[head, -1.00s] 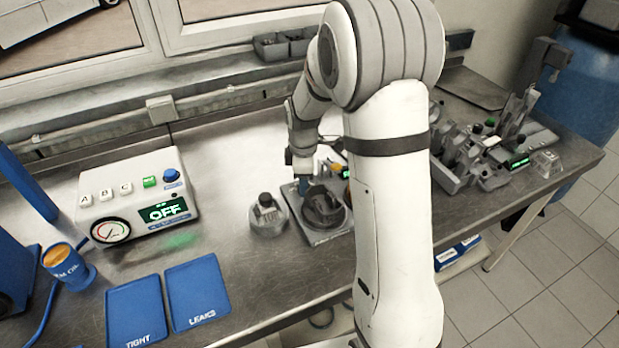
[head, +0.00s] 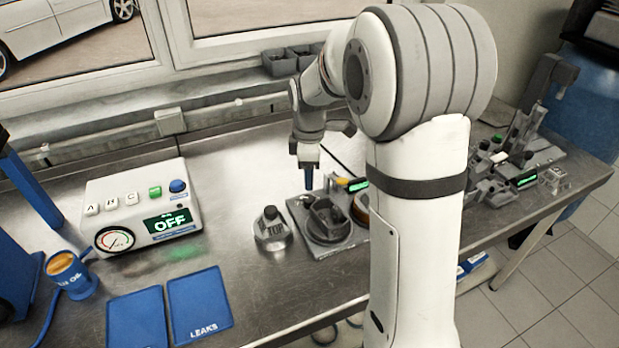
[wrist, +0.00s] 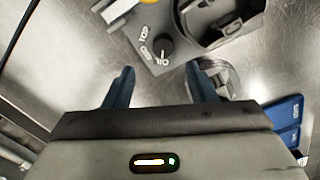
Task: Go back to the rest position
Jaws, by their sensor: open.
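My gripper (head: 309,178) hangs above the metal bench in the head view, its blue fingers pointing down behind a grey fixture (head: 325,222) with a round holder. In the wrist view the two blue fingers of my gripper (wrist: 160,88) are spread apart with nothing between them. The fixture, with a black knob, lies ahead of the fingers in the wrist view (wrist: 170,62).
A white tester box (head: 145,210) reading OFF stands at left. Blue trays (head: 137,318), one marked LEAKS (head: 200,300), lie at the front. Grey fixtures (head: 490,185) crowd the right.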

